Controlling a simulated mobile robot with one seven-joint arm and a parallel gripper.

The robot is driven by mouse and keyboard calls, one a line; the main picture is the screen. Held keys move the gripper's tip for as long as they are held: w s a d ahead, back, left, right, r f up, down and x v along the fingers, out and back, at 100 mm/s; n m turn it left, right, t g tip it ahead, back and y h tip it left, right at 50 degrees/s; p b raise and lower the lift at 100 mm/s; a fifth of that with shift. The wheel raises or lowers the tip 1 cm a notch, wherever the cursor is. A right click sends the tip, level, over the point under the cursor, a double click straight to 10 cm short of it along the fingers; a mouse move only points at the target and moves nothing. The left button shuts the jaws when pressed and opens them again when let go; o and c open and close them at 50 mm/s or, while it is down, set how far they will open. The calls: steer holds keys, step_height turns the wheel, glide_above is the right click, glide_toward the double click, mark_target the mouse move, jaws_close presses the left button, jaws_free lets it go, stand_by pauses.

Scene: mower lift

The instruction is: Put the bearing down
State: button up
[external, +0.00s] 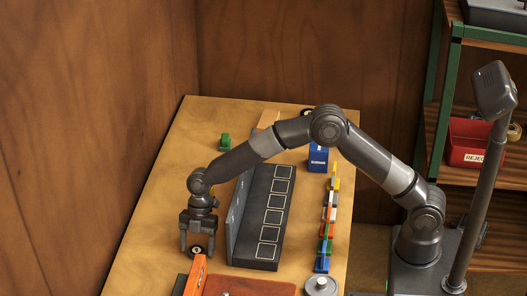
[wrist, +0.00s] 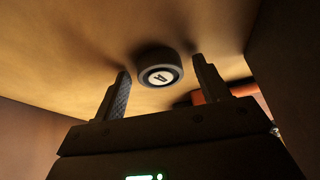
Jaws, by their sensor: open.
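The bearing (wrist: 160,74) is a short dark cylinder with a white centre disc bearing a black mark; in the external view the bearing (external: 197,250) is at the table's near left. In the wrist view it appears to rest on the wooden table top. My gripper (wrist: 160,75) is open, with one finger on each side of the bearing and visible gaps between. The external view shows my gripper (external: 196,246) pointing down over the table. Whether the fingertips touch the table is not clear.
A black rack (external: 267,222) with several outlined squares stands to the right. An orange block (external: 196,276) is close in front of the bearing. A row of coloured pieces (external: 326,232), a blue box (external: 318,158) and a green piece (external: 225,142) are farther off. Table left of the rack is mostly clear.

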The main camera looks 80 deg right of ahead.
steer(key=v, duration=1.2)
steer(key=shift+r, duration=0.2)
